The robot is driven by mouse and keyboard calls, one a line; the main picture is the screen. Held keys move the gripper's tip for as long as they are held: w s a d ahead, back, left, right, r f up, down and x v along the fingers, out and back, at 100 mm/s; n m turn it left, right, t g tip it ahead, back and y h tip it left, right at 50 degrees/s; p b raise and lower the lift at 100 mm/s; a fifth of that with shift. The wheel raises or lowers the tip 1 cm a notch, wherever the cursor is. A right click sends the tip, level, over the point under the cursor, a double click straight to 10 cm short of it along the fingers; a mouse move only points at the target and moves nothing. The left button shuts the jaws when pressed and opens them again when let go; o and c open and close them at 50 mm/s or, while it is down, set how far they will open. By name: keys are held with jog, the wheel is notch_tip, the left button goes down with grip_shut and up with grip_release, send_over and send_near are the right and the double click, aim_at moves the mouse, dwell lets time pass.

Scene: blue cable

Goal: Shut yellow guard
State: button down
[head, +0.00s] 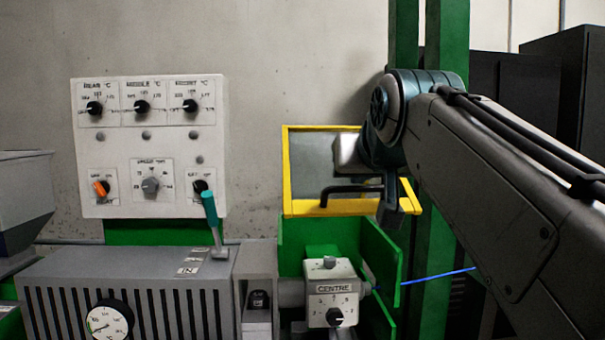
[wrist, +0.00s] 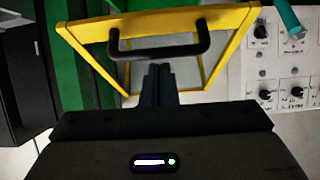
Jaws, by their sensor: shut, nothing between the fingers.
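The yellow guard (head: 288,170) is a yellow frame with a clear pane. In the head view it stands raised above the green housing, partly hidden by my arm. A black handle (head: 345,189) runs along its lower part. In the wrist view the yellow guard (wrist: 222,20) fills the upper middle, with the black handle (wrist: 160,53) across it. My gripper (wrist: 160,70) is shut and empty, its fingertips just below the handle in that view. In the head view my gripper (head: 388,212) is at the handle's right end. I cannot tell whether it touches the handle.
A white control panel (head: 150,147) with several knobs is on the wall at left. A teal-handled lever (head: 211,215) rises from the grey machine (head: 130,275). Below the guard are green side plates (head: 382,255) and a box marked CENTRE (head: 332,290). A blue cable (head: 437,276) runs right.

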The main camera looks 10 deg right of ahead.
jog(key=s+d+r+p, duration=0.5)
jog(key=s+d+r, duration=0.2)
jog(key=d+r, duration=0.3)
jog(key=w+a+r+g+y+p, duration=0.15)
jog(key=w+a+g+p, duration=0.45)
jog(key=p, duration=0.6)
jog(key=w+a+r+g+y+p, duration=0.1)
jog(key=w+a+r+g+p, duration=0.35)
jog(key=p, duration=0.85)
jog(key=f+g, duration=0.1)
jog(key=f, duration=0.4)
jog(key=f+g+b, duration=0.1)
jog(key=f, duration=0.4)
jog(key=s+f+g, duration=0.1)
jog(key=f, duration=0.4)
jog(key=shift+d+f, duration=0.2)
jog(key=shift+d, duration=0.2)
jog(key=shift+b, duration=0.35)
